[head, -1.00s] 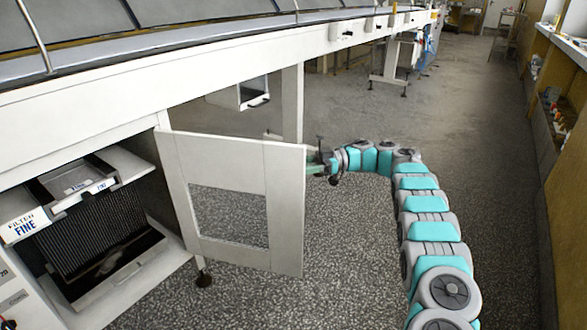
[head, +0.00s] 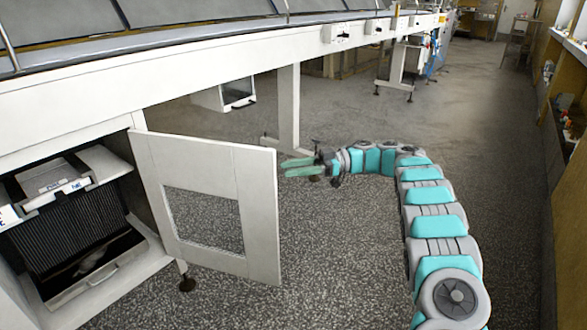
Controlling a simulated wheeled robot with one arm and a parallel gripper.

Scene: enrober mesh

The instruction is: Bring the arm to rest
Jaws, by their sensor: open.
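My gripper (head: 288,169) is at the end of my grey and teal arm, right of the open cabinet door. Its two green fingers point left and are parted, with nothing between them. The white door (head: 257,212), with a rectangular window opening, stands swung out from the cabinet. The fingertips appear just beside its right edge in the picture; I cannot tell whether they touch it. My arm curves from the lower right up and over to the left, above the speckled floor.
The open cabinet (head: 92,222) holds a dark ribbed filter panel. A long white machine frame (head: 180,78) runs along the left, with a white leg (head: 289,105) behind my gripper. A wooden wall shelf (head: 562,115) lines the right. The speckled floor (head: 340,255) in between is clear.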

